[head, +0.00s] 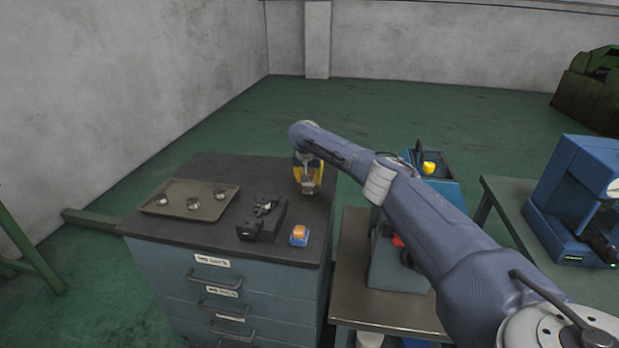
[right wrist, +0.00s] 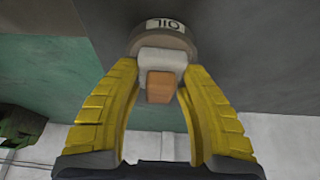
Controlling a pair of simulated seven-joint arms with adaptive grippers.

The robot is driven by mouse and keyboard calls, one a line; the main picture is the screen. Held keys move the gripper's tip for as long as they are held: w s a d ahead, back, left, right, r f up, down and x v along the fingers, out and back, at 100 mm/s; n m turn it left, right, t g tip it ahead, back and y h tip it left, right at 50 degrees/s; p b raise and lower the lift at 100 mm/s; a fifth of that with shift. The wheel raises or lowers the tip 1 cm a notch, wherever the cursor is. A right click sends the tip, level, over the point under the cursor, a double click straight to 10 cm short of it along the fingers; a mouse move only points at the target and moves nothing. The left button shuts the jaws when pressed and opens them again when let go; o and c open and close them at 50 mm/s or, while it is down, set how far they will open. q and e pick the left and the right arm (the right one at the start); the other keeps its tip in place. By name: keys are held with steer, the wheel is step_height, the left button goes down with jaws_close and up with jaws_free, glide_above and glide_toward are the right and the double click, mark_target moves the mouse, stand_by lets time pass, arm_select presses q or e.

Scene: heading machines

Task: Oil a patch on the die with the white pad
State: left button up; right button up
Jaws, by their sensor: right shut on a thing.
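My right gripper (head: 308,178) points down over the far right corner of the dark cabinet top. In the right wrist view its yellow fingers are closed on the white pad (right wrist: 162,60), which has an orange-brown grip block (right wrist: 160,86). The pad is at a round grey pot marked OIL (right wrist: 164,32); whether it touches the oil is hidden. A black fixture (head: 262,216) with metal parts lies left of the gripper; I cannot tell which part is the die. My left gripper is out of view.
A blue pad with an orange grip (head: 299,235) lies near the cabinet's front right. A brown tray (head: 172,207) with several small metal parts is at the left. My right arm spans blue machines and a bench (head: 385,318) on the right. Bare cabinet top lies behind the fixture.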

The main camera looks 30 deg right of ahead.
mark_target(310, 173)
steer(key=shift+f, duration=0.4)
stand_by(1.2)
steer(key=shift+r, duration=0.15)
steer(key=shift+r, duration=3.4)
